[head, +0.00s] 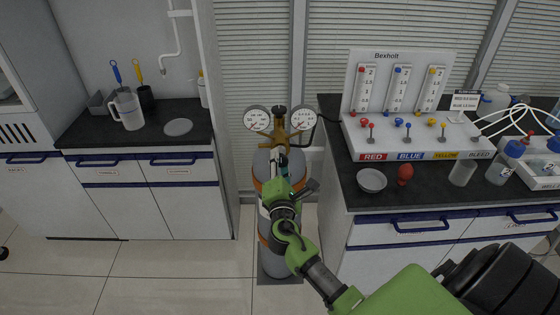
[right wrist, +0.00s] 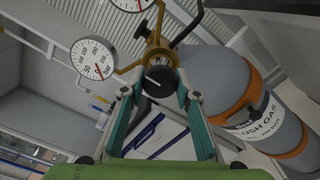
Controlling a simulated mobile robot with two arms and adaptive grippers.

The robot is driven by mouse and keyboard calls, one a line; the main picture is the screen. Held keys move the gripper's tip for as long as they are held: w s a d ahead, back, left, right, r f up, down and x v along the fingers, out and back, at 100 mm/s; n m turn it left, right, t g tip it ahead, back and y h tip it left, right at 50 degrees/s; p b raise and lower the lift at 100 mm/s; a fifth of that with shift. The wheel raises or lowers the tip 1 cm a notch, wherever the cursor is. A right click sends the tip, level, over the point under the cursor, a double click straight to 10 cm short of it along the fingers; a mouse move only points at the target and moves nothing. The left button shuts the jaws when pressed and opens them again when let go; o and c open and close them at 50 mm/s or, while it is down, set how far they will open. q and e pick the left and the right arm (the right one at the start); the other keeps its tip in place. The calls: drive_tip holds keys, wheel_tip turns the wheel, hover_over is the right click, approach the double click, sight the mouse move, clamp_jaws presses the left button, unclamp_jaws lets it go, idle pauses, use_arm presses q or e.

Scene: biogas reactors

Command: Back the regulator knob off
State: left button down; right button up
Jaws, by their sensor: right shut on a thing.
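The brass regulator (head: 279,134) stands on top of a grey gas cylinder with orange bands (head: 262,163) in the head view. It carries two round dial gauges, a left one (head: 257,119) and a right one (head: 303,118). The black regulator knob (right wrist: 157,78) faces the camera in the right wrist view, with a white mark on its face. My right gripper (right wrist: 160,92) has its teal fingers on both sides of the knob and is shut on it. In the head view this gripper (head: 281,157) hides the knob. My left gripper is not in view.
To the right, a bench holds a flow panel (head: 378,140), a red bulb (head: 405,174), a dish (head: 371,180) and bottles. To the left, a counter holds a jug (head: 128,110) and a round plate (head: 178,127). Floor shows between the cabinets around the cylinder.

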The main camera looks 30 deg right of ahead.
drive_tip(key=shift+f, duration=0.1)
drive_tip(key=o, duration=1.1)
drive_tip(key=v, duration=1.2)
